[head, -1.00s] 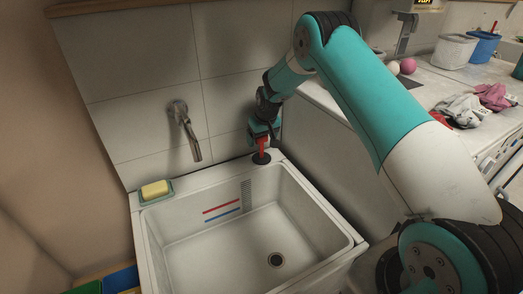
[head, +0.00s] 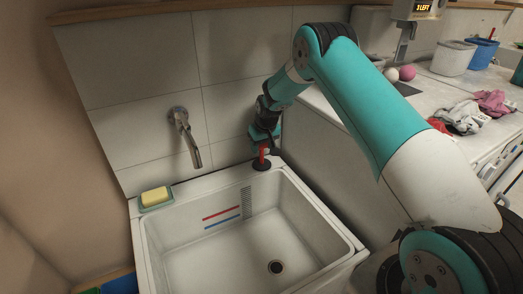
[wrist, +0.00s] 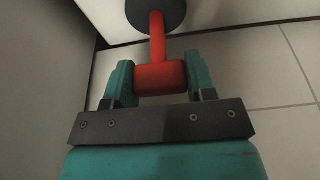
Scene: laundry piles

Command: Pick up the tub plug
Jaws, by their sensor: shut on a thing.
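The tub plug (head: 262,163) has a dark round base and a red stem with a red crossbar handle. In the head view it is at the back right corner of the tub's rim; I cannot tell whether its base touches the rim. In the wrist view the plug (wrist: 158,76) has its red handle between the two teal fingers. My gripper (wrist: 160,78) is shut on that handle; it also shows in the head view (head: 264,146), partly hidden by my wrist. The white tub (head: 180,255) is empty, with a dark drain hole (head: 275,267) in its floor.
A yellow soap bar (head: 156,195) in a teal dish sits on the rim's back left corner. A metal spout (head: 187,137) juts from the tiled wall. To the right, a counter holds crumpled clothes (head: 462,117), balls (head: 406,73) and buckets (head: 453,57).

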